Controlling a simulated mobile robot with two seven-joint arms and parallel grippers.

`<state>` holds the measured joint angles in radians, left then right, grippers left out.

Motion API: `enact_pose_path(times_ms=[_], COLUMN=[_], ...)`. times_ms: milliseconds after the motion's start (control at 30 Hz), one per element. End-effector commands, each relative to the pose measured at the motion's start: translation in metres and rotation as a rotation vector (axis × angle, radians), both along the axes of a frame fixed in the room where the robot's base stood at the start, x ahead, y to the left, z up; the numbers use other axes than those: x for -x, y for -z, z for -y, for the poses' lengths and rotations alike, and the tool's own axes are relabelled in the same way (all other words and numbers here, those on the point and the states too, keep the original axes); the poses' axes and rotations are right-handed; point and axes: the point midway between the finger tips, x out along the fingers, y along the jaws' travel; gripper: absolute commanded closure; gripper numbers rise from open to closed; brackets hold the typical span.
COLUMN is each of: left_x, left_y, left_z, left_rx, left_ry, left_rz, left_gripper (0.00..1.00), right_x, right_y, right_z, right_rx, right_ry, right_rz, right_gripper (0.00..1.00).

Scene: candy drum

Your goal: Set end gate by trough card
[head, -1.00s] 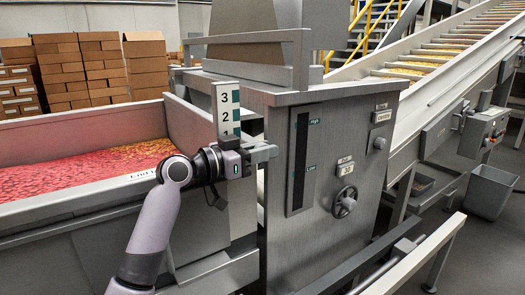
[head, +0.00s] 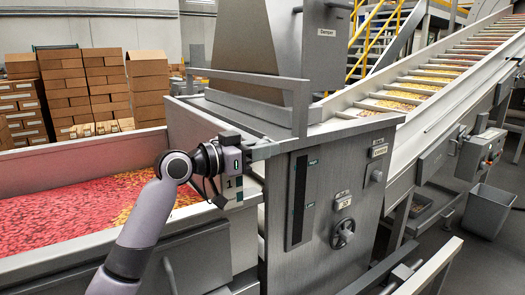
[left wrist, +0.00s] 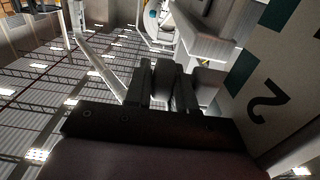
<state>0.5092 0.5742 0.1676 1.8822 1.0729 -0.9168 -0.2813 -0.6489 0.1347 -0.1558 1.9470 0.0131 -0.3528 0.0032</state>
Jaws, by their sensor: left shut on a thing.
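My left gripper (head: 260,150) is shut at the corner where the trough meets the grey cabinet. In the left wrist view its dark fingers (left wrist: 163,88) close on a grey piece, which I take for the end gate's grip; the gate plate itself cannot be made out. A pale scale strip (head: 232,196) with green marks stands beside the gripper. Its 1 shows below the gripper in the head view, and a large 2 (left wrist: 268,103) shows in the left wrist view. The trough (head: 60,250) holds red and yellow candy. The trough card is not visible; my arm crosses the trough's front rim.
The cabinet (head: 325,205) carries a dark level window and a handwheel (head: 343,234). A candy conveyor (head: 425,85) rises to the right, with a grey bin (head: 490,210) below it. Cardboard boxes (head: 95,90) stack behind the trough. A rail (head: 430,268) runs at front right.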

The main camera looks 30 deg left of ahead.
Motion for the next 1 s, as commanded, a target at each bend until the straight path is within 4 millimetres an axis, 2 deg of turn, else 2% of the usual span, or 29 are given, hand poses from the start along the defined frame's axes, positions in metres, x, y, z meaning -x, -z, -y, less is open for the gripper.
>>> enact_pose_path(times_ms=[33,267,300,667,1000], left_x=[0.001,0.001,0.001,0.005,0.051], left_y=[-0.009,-0.01,-0.01,-0.004,-0.003], left_z=[-0.002,-0.003,-0.003,-0.004,-0.023], left_rx=[0.005,0.006,0.006,0.004,0.002], left_ry=[-0.006,-0.007,-0.007,-0.005,-0.006], left_rz=[0.021,0.022,0.022,0.011,0.014], left_gripper=[1.0,1.0,0.7,0.7,0.7], right_x=[0.001,0.001,0.001,0.001,0.0], right_y=[0.0,0.0,0.0,0.001,0.013], right_z=[0.0,0.0,-0.001,-0.001,-0.002], right_rx=[0.0,0.001,0.001,0.002,-0.003], right_ry=[0.0,-0.001,-0.001,-0.005,-0.006], right_rz=[-0.002,-0.002,-0.002,-0.001,-0.004], right_gripper=[0.57,0.57,0.57,0.57,0.57])
